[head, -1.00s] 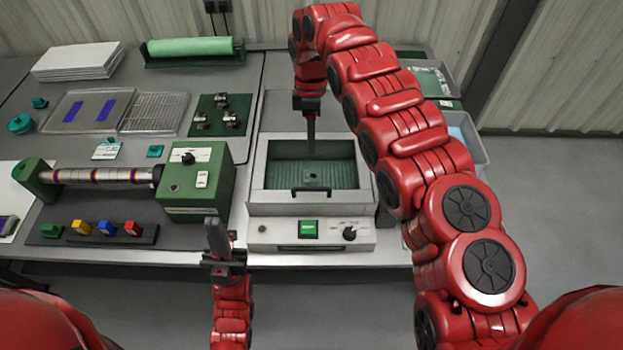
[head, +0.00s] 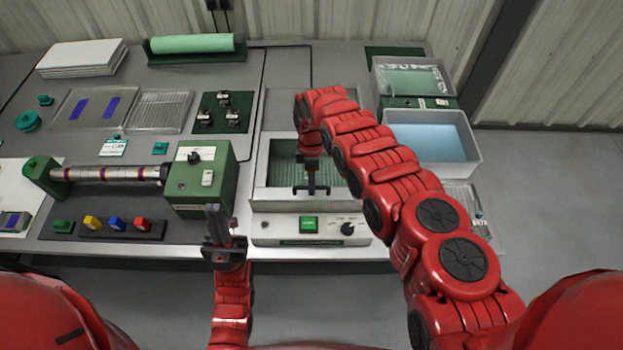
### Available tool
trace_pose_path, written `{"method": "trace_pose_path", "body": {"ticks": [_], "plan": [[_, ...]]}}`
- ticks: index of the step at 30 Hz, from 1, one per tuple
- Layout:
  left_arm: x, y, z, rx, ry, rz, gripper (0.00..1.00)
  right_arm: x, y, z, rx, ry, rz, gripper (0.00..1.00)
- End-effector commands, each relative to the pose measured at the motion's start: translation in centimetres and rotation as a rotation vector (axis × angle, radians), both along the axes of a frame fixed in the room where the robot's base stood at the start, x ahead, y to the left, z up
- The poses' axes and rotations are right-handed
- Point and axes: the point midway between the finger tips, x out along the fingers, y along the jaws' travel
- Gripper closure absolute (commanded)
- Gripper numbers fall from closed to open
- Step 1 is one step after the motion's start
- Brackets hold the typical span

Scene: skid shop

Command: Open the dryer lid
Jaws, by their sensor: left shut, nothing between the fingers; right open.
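The dryer (head: 275,228) is a grey box at the front middle of the bench, with a green switch and a black knob on its front panel. Its lid (head: 270,200) looks down flat, with a window showing ribbed green inside and a dark handle (head: 297,189) at the front edge. My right gripper (head: 311,186) is open and points down at the handle's middle, partly hiding it. I cannot tell whether it touches the handle. My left gripper (head: 214,214) is shut and empty, in front of the bench edge, left of the dryer.
A green roller machine (head: 210,185) stands close left of the dryer. Several coloured blocks (head: 107,230) sit on a strip further left. A tray of blue liquid (head: 475,145) and a clear tray (head: 412,78) stand to the right, beyond my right arm.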

Motion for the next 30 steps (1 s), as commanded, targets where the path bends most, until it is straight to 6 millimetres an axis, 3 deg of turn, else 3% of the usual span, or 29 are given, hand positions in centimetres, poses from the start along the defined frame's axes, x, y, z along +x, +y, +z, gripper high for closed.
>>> {"method": "trace_pose_path", "body": {"ticks": [8,15,16,30], "plan": [[0.00,0.00,0.01,0.000,0.000,0.000,1.00,-0.01,0.03,-0.06,0.000,0.000,0.001,0.55],[0.00,0.00,0.01,0.000,0.000,0.000,1.00,-0.01,0.04,-0.05,0.000,0.000,0.001,0.98],[0.00,0.00,0.00,0.000,0.000,0.000,1.00,-0.01,0.04,-0.05,0.000,0.000,0.001,1.00],[0.00,0.00,0.01,0.000,0.000,0.000,1.00,0.00,0.05,-0.04,0.001,-0.001,0.001,1.00]]}}
